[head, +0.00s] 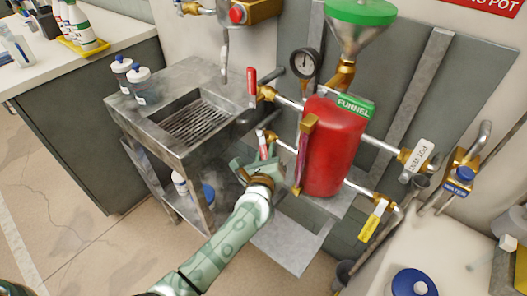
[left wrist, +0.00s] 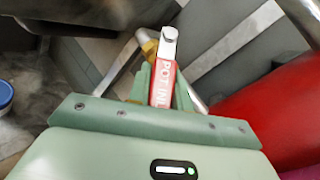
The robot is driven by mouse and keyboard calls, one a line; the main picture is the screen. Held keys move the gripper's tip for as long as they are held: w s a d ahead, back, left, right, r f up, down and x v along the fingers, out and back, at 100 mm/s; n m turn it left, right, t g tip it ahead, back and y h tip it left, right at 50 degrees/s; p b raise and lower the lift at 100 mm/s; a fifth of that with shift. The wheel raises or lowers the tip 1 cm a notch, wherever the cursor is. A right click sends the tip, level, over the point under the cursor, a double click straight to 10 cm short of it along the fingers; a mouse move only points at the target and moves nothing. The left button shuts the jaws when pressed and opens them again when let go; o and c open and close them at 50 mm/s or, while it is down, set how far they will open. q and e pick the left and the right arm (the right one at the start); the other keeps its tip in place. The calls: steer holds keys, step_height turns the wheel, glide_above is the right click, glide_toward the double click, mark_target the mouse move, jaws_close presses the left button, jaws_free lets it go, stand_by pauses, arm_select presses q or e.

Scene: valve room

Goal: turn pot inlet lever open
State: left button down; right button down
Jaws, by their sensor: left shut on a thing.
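The pot inlet lever (head: 263,146) is a small red and white handle at the left of the red pot (head: 332,148). In the left wrist view the lever (left wrist: 162,85) shows a red sleeve with white letters, partly covered, and a pale metal end. My left gripper (head: 264,162) is shut on the lever; its fingers (left wrist: 162,92) lie on both sides of the sleeve. Part of the lever's valve and pipe is hidden behind my gripper. My right gripper is not in view.
Another red-handled valve (head: 252,84) sits above, near the gauge (head: 305,63). A green funnel (head: 360,12) stands over the pot. A steel sink (head: 196,121) is at the left. A yellow-tagged valve (head: 373,220) is at the lower right. The floor at left is clear.

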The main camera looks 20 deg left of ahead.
arm_select(q)
steer(key=shift+d+r+n+y, duration=0.15)
steer(key=shift+n+y, duration=0.15)
steer(key=shift+n, duration=0.2)
steer(key=c, duration=1.3)
jaws_free()
steer(key=shift+o, duration=0.2)
